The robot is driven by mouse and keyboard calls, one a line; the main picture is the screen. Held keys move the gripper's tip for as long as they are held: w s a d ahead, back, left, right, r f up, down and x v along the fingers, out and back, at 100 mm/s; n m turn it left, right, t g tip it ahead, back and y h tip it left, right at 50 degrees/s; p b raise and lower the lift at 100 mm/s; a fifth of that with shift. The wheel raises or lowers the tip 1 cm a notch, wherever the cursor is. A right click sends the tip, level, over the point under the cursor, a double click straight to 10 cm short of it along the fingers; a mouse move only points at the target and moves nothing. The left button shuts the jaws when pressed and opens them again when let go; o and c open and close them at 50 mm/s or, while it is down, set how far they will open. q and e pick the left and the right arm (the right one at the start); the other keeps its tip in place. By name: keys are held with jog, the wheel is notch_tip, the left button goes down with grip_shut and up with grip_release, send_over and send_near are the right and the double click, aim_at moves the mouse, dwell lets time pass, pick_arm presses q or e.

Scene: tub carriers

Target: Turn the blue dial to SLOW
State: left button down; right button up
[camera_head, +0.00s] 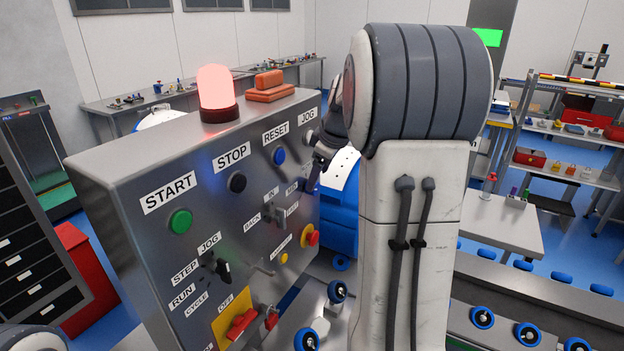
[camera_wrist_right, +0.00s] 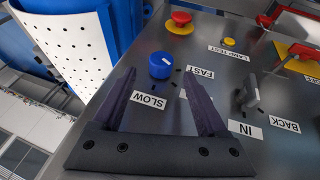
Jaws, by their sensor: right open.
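The blue dial (camera_wrist_right: 160,64) sits on the grey panel in the right wrist view. A small white mark shows on its top, toward the right; I cannot tell exactly which label it faces. The SLOW label (camera_wrist_right: 148,101) is below the dial, and the FAST label (camera_wrist_right: 201,72) is to its right. A label between them is mostly hidden by a finger. My right gripper (camera_wrist_right: 161,73) is open, its fingers spread either side of the dial in this view; no contact is clear. In the head view my right gripper (camera_head: 316,168) is at the panel's right edge. My left gripper is out of view.
The panel (camera_head: 130,165) carries START, STOP, RESET and JOG buttons, several switches and a lit red beacon (camera_head: 216,88). A red button on yellow (camera_wrist_right: 181,19) and a grey lever (camera_wrist_right: 248,92) are near the dial.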

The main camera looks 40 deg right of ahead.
jog(key=shift+p+x, duration=0.5)
jog(key=shift+x, duration=1.8)
jog(key=shift+a, duration=0.1)
jog(key=shift+c, duration=0.3)
grip_shut()
